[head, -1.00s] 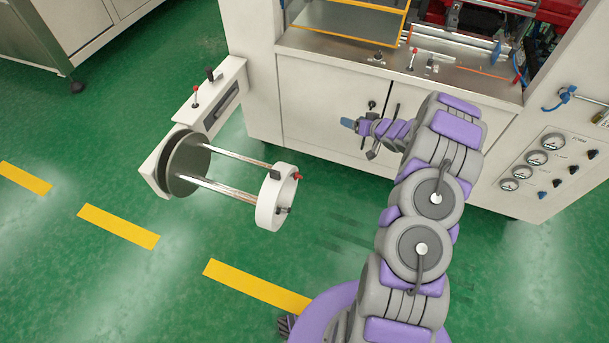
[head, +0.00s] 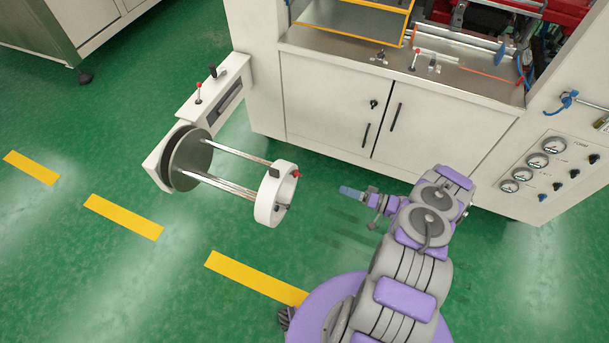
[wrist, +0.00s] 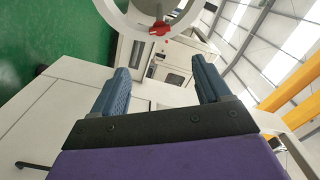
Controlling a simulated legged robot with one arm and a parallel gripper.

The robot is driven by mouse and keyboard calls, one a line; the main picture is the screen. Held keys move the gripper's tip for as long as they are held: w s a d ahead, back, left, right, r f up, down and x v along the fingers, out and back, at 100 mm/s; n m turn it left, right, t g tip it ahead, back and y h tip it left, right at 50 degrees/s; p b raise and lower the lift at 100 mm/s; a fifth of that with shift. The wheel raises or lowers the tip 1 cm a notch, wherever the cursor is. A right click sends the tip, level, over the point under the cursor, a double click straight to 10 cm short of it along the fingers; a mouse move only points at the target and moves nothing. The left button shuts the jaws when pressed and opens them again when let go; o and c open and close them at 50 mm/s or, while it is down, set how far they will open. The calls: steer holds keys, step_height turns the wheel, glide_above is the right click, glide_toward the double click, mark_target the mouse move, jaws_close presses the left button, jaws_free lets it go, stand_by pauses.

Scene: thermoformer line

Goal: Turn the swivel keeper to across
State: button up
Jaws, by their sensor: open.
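A white ring (head: 266,204) stands at the free end of two metal rods. It carries a small red fitting (head: 296,174), a dark block (head: 275,172) and a small dark knob (head: 284,207). I cannot tell for sure which of these is the swivel keeper. In the wrist view the ring (wrist: 119,22) crosses the top, with the red fitting (wrist: 160,28) beyond and between the fingertips. My gripper (head: 345,191) is right of the ring in the head view, apart from it. Its blue fingers are open and empty in the wrist view (wrist: 161,68).
The rods (head: 238,160) run from a grey disc (head: 190,160) on a white side arm (head: 215,100) of the machine. Cabinet doors (head: 330,110) with black handles stand behind my gripper. Green floor with yellow dashes lies open in front.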

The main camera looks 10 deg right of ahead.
mark_target(301, 175)
steer(key=b+x, duration=0.3)
steer(key=x, duration=1.4)
steer(key=shift+f, duration=0.1)
steer(key=shift+d, duration=0.1)
steer(key=c, duration=1)
steer(key=shift+c, duration=0.2)
